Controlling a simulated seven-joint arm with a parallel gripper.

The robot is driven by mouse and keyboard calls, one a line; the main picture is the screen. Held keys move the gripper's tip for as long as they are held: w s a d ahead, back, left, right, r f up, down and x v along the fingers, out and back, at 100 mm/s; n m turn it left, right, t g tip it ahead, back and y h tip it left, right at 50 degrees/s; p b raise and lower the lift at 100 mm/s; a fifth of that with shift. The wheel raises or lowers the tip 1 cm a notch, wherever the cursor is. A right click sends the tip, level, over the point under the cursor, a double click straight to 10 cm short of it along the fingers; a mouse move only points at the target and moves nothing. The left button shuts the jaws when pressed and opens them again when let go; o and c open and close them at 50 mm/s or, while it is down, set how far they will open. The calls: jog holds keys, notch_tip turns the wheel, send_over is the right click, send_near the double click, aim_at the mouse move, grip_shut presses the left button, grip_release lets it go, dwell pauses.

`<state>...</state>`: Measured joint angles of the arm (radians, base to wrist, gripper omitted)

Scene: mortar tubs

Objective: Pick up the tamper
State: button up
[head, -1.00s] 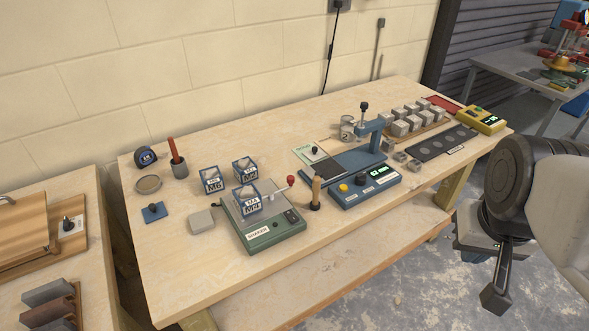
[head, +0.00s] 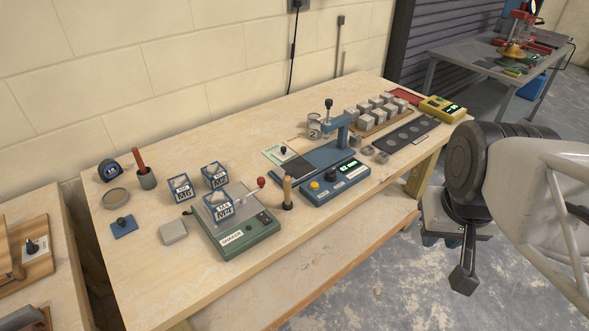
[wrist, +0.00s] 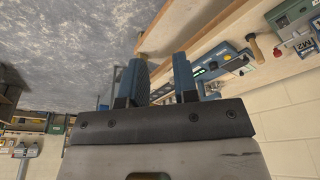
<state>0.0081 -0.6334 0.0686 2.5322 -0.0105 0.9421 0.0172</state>
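What looks like the tamper (head: 287,194) stands upright on the workbench, a pale wooden handle on a dark foot. It is just right of the green shaker (head: 238,236) and left of the blue press with its control box (head: 335,183). The tamper's wooden handle also shows in the wrist view (wrist: 254,48), at the upper right. My gripper is off the bench's front right side, over the floor, well apart from the tamper. In the wrist view my gripper (wrist: 157,82) has its two blue-grey fingers apart with nothing between them.
Grey cubes (head: 373,112) and a yellow device (head: 442,109) are at the far right. The bench's front edge is bare.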

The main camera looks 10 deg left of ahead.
jog(key=o, duration=0.5)
jog(key=shift+c, duration=0.2)
jog(key=n+g, duration=0.3)
jog(key=n, duration=0.8)
send_over(287, 178)
notch_tip(287, 178, down, 11)
jog(key=shift+s+d+f, duration=0.1)
jog(key=shift+d, duration=0.05)
jog(key=shift+a+f, duration=0.15)
jog(key=shift+a, duration=0.1)
jog(key=shift+f, duration=0.15)
